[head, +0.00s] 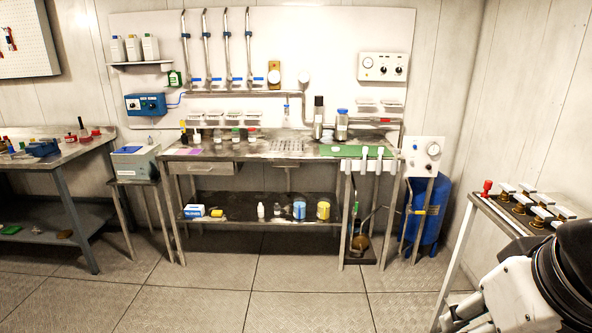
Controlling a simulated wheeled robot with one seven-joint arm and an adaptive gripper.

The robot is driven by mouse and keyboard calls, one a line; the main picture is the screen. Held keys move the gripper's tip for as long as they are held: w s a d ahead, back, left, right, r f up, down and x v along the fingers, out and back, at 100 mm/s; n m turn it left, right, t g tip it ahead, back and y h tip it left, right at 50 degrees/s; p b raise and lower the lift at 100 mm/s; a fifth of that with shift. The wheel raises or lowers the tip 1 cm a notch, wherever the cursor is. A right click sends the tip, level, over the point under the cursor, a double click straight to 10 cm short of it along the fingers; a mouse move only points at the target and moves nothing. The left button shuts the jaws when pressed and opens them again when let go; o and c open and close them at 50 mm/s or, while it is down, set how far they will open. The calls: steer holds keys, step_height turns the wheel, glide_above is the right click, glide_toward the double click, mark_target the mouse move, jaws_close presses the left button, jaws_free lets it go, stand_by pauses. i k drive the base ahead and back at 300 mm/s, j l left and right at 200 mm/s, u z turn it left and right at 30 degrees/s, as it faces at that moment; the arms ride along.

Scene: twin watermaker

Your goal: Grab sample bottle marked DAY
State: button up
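Several small capped bottles stand on the steel workbench (270,152) against the far wall. White and black parts of my arm show at the lower right, well away from the bench. I cannot make out my gripper's fingers.
A grey box instrument (135,163) stands left of the bench, and a side table (62,158) holds tools. A blue tank (427,215) stands to its right. A valve rack (515,215) is near my arm. The tiled floor (250,290) before the bench is clear.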

mark_target(218, 136)
steer(key=i, duration=1.85)
steer(key=i+j+u, duration=0.15)
steer(key=i, duration=0.45)
steer(key=i+j+u, duration=0.2)
steer(key=i, duration=0.4)
steer(key=i+j, duration=0.2)
steer(key=j, duration=0.2)
steer(key=i+j+u, duration=0.1)
steer(key=j, duration=0.3)
steer(key=i+j, duration=0.35)
